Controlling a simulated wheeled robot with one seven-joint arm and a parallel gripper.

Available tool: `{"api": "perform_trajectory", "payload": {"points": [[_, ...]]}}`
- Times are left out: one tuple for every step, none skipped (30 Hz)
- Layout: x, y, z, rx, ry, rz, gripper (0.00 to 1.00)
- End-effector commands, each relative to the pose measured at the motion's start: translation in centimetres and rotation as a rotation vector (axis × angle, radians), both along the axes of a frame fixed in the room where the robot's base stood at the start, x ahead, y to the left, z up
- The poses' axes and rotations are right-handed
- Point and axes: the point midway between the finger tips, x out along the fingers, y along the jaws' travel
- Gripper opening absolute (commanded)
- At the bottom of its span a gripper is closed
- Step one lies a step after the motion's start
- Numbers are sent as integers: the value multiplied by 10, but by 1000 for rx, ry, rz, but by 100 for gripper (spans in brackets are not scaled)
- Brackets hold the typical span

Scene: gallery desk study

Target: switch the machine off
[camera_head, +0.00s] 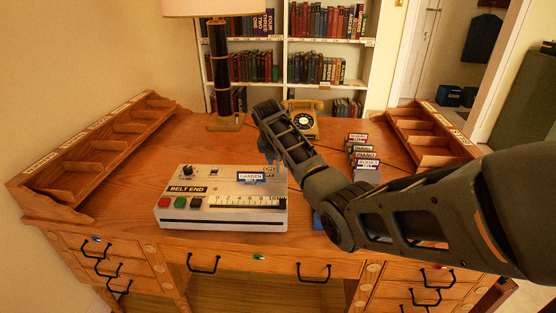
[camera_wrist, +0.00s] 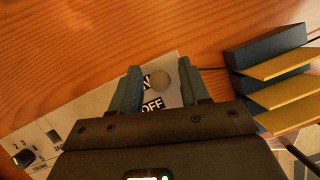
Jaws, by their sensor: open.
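The machine (camera_head: 180,188) is a pale grey box marked BELT END on the desk, left of my arm. It has red, green and black buttons on its front left and a numbered scale along the front. Its ON/OFF switch is at the back right corner. In the head view my gripper (camera_head: 270,155) is over that corner.
A card reading GARDEN (camera_head: 250,177) is on the machine's top. Labelled card holders (camera_head: 366,165) stand to the right, close to my arm. A telephone (camera_head: 303,119) and a lamp (camera_head: 222,85) stand behind. Wooden racks (camera_head: 95,150) flank the desk. The desk left of the machine is clear.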

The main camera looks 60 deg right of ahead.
Motion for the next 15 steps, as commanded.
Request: {"api": "perform_trajectory", "payload": {"points": [[0,-1,-1,0,0,0,45],[0,-1,-2,0,0,0,45],[0,-1,-2,-1,-1,0,45],[0,-1,-2,-1,-1,0,45],[0,-1,-2,-1,-1,0,45],[0,-1,-2,-1,-1,0,45],[0,-1,-2,-1,-1,0,45],[0,-1,-2,-1,-1,0,45],[0,-1,-2,-1,-1,0,44],[0,-1,-2,-1,-1,0,42],[0,-1,-2,-1,-1,0,39],[0,-1,-2,-1,-1,0,35],[0,-1,-2,-1,-1,0,32],[0,-1,-2,-1,-1,0,29],[0,-1,-2,-1,-1,0,25]]}}
